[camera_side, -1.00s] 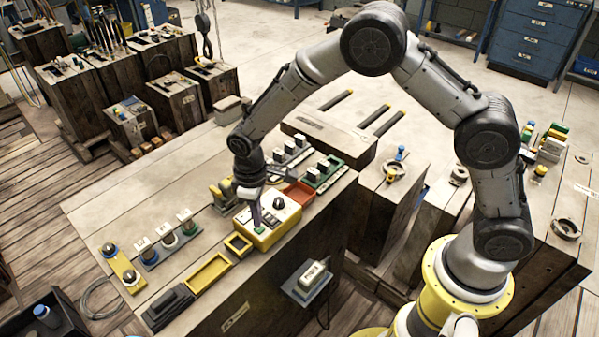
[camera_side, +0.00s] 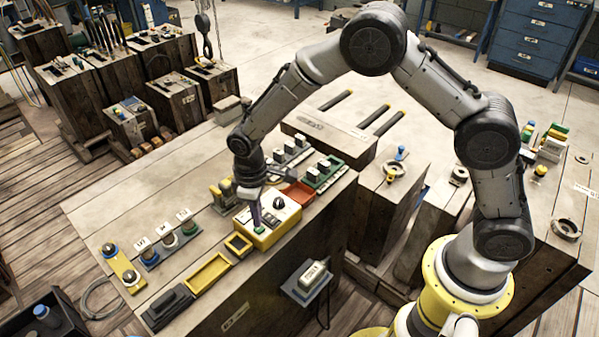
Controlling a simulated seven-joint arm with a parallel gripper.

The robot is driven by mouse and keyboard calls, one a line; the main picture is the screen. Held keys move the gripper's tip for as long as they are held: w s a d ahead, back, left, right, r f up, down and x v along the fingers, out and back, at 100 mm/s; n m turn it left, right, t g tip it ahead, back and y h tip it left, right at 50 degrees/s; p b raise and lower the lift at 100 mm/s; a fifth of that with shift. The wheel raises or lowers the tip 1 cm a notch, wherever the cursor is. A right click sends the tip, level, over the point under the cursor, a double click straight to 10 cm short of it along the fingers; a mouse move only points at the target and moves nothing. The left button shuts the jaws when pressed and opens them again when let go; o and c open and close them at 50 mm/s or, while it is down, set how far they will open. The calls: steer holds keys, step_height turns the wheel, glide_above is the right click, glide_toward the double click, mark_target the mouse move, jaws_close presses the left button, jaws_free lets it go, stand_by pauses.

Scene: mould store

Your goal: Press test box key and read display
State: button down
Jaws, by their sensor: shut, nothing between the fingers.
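The test box (camera_side: 283,222) is a yellow case with a pale top panel and a dark round knob, standing near the front edge of the wooden bench. A green key (camera_side: 260,230) sits at its front left corner. My gripper (camera_side: 257,222) is shut and empty, pointing down with its tips at or just above the green key. I cannot tell whether the tips touch it. The tips hide part of the key and panel. No display reading can be made out at this size.
A white device (camera_side: 313,273) sits on a bracket below the bench edge.

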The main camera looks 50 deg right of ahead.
steer(key=shift+f, duration=0.9)
stand_by(0.8)
steer(key=shift+r, duration=3.5)
steer(key=s+d+r+m+t, duration=0.1)
steer(key=s+d+r, duration=0.15)
steer(key=r, duration=0.45)
steer(key=s+d+r+m+t, duration=0.1)
steer(key=d+r+t, duration=0.1)
steer(key=d+r, duration=0.35)
steer(key=s+d+r+t, duration=0.1)
steer(key=s+d+r, duration=0.1)
steer(key=r, duration=0.6)
steer(key=s+d+m, duration=0.2)
steer(key=s, duration=0.8)
steer(key=s+d+f+m+t, duration=0.1)
steer(key=s+d+m, duration=0.1)
steer(key=s, duration=0.9)
steer(key=shift+d+f+t, duration=0.15)
steer(key=shift+d+t, duration=0.15)
steer(key=shift+d, duration=0.15)
